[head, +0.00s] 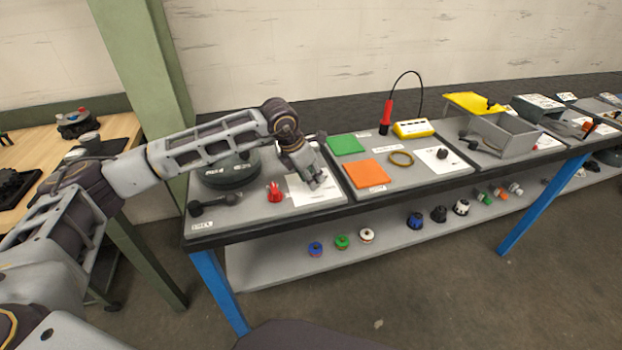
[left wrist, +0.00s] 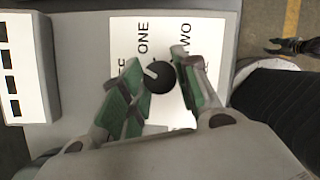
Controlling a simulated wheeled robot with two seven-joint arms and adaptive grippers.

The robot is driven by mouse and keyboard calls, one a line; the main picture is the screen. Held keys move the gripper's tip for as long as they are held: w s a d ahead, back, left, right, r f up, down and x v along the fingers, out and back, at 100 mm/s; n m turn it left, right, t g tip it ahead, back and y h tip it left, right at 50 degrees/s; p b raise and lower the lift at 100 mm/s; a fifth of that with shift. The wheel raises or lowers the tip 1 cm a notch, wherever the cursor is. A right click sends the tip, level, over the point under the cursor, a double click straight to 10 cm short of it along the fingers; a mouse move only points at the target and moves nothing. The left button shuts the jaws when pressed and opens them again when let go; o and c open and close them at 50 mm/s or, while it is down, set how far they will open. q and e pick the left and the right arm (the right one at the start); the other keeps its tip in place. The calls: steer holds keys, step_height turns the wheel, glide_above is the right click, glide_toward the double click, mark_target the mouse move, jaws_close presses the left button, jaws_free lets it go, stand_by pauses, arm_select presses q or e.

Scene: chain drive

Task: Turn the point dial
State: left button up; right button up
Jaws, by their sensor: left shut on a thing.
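The point dial (left wrist: 163,82) is a round black knob with a white pointer mark, on a white printed sheet (left wrist: 152,25) in the left wrist view. The mark points up and left, toward the printed word ONE. TWO is printed to its right; a word at the left is partly hidden. My left gripper (left wrist: 158,68) has its green-padded fingers on both sides of the knob and is shut on it. In the head view my left gripper (head: 317,182) is down at the sheet (head: 302,196), hiding the knob.
On the same bench section are a red knob (head: 274,192), a dark round disc (head: 226,172) and a black handle (head: 214,203). To the right lie a green pad (head: 346,145), an orange pad (head: 366,174) and a yellow meter (head: 413,128). The bench's front edge is close.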

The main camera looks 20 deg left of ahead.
arm_select(q)
steer(key=shift+w+a+m+h, duration=0.1)
steer(key=shift+m+h, duration=0.2)
steer(key=shift+m, duration=0.6)
steer(key=shift+m+g+h+b, duration=0.3)
steer(key=shift+m+g+b, duration=0.25)
steer(key=shift+m, duration=0.65)
steer(key=shift+w+m+g, duration=0.1)
steer(key=shift+m+g, duration=0.25)
steer(key=shift+m, duration=0.85)
arm_select(e)
steer(key=w+a+r, duration=0.2)
steer(key=shift+w+r, duration=0.4)
steer(key=shift+s+d, duration=0.1)
arm_select(q)
steer(key=o, duration=1)
steer(key=shift+r, duration=0.1)
arm_select(e)
steer(key=shift+f, duration=0.1)
